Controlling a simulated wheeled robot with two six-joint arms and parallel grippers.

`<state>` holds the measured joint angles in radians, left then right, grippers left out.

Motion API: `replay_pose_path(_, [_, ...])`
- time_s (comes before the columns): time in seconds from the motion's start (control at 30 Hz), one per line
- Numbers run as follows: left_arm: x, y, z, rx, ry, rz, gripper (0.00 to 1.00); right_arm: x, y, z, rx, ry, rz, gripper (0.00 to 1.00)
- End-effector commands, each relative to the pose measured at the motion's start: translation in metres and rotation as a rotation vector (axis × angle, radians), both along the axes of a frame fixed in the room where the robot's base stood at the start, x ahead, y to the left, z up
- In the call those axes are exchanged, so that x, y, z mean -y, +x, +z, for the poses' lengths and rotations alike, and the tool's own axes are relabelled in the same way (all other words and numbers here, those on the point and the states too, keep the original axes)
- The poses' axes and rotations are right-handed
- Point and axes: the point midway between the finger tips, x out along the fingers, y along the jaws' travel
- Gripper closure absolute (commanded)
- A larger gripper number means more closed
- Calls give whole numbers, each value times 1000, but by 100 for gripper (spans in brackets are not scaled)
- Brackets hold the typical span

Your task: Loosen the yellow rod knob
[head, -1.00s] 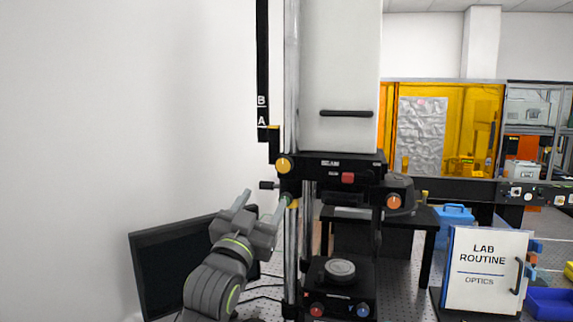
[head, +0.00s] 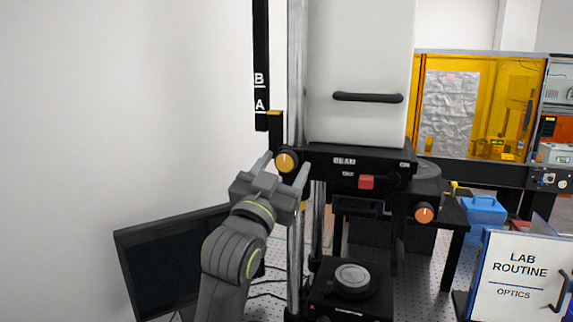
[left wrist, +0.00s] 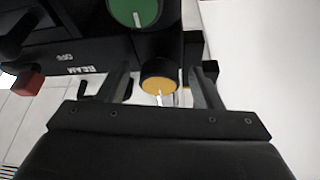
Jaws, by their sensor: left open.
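The yellow rod knob (head: 287,162) is a round knob with a pale pointer line, on the left end of the black beam housing beside the metal rod. In the left wrist view the yellow knob (left wrist: 160,79) sits between the finger ends. My left gripper (head: 285,168) is open, with one finger on each side of the knob and a gap visible on both sides. In the left wrist view my left gripper (left wrist: 165,85) spans the knob without visible contact. My right gripper is not in view.
A green knob (left wrist: 134,10) is close to the yellow one in the left wrist view. A black monitor (head: 175,262) stands at lower left.

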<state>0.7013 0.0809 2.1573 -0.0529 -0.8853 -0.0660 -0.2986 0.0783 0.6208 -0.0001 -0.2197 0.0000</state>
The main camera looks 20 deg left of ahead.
Motion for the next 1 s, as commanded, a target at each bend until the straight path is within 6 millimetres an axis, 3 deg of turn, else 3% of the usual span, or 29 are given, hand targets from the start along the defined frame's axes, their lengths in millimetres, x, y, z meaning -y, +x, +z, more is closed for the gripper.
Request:
replay_pose_path(0.17, [0, 0, 0, 0, 0, 0, 41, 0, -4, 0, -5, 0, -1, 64])
replay_pose_path(0.5, [0, 0, 0, -1, 0, 0, 84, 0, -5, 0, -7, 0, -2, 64])
replay_pose_path(1.0, [-2, 1, 1, 5, 135, 1, 85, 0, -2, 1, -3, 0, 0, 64])
